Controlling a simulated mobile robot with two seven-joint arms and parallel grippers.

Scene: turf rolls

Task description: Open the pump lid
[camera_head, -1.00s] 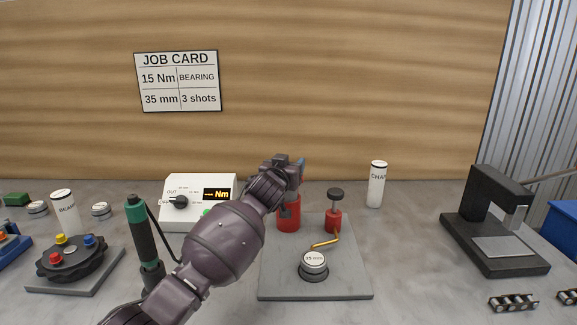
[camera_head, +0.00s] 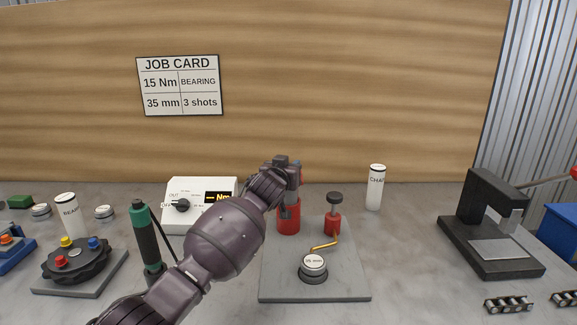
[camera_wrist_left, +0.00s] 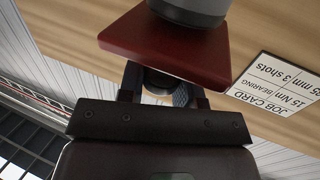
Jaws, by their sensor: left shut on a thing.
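The pump is a red cylinder (camera_head: 288,219) on a grey base plate (camera_head: 345,285). My left gripper (camera_head: 292,172) is over its top, and my left arm covers part of the plate. The exact lid angle is unclear. My right gripper is not in view.
The torque meter (camera_head: 199,203) and green-handled tool (camera_head: 146,237) are left. A white tube (camera_head: 376,188) and black press (camera_head: 492,226) are right.

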